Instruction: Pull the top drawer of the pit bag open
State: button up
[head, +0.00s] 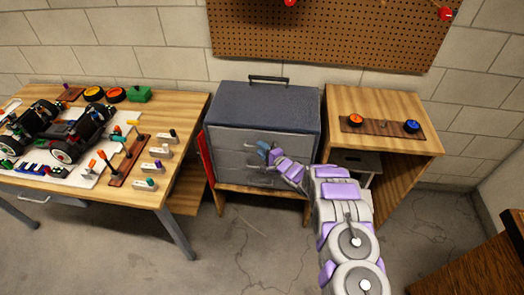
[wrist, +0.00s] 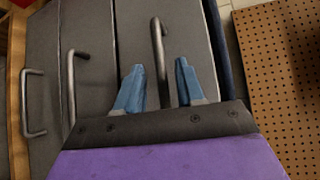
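The pit bag (head: 262,103) is a dark blue-grey box with a carry handle on top and several stacked drawers in front. In the wrist view, which is turned sideways, the top drawer (wrist: 188,40) is the rightmost panel and looks shut. Its bar handle (wrist: 158,45) runs down between my two blue fingers. My gripper (wrist: 157,82) is open, with one finger on each side of the handle and a gap to both. I cannot tell how deep the handle sits between them. In the head view my gripper (head: 268,152) is at the upper drawer front.
Two lower drawer handles (wrist: 72,90) show left of my fingers. A workbench (head: 188,118) with an RC car (head: 65,130) and tools stands left. A wooden cabinet (head: 385,98) stands right, close to my arm. A pegboard (head: 330,35) hangs behind. The floor in front is clear.

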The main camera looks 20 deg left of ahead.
jog(key=shift+c, duration=0.5)
grip_shut()
